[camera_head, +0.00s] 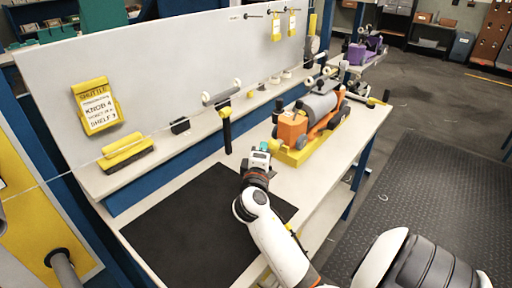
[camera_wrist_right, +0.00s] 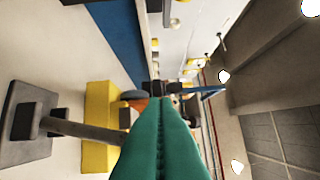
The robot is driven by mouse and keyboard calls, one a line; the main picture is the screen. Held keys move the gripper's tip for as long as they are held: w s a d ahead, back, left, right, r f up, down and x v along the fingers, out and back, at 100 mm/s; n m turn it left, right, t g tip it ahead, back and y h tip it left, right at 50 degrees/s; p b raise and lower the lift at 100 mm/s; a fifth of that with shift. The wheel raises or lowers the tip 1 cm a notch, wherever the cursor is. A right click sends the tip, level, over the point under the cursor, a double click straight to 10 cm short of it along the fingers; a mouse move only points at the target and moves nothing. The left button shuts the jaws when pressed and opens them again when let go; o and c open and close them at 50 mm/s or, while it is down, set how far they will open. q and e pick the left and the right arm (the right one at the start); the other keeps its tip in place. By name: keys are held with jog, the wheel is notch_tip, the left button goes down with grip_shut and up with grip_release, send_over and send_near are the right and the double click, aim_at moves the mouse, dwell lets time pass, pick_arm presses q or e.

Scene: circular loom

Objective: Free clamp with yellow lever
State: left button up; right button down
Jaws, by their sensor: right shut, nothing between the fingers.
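My left gripper is out of view.
An orange and grey machine (camera_head: 320,108) sits on a yellow base (camera_head: 294,157) right of my gripper. A black mat (camera_head: 180,225) lies on the table's near part. A yellow shuttle sign (camera_head: 96,106) and yellow-black block (camera_head: 126,152) are at the left. The mat is clear.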

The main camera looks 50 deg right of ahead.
jog(key=shift+s+d+f, duration=0.1)
jog(key=shift+s+f, duration=0.1)
jog(key=shift+s, duration=0.8)
jog(key=b+v, duration=0.2)
jog(key=v, duration=1)
dwell(0.4)
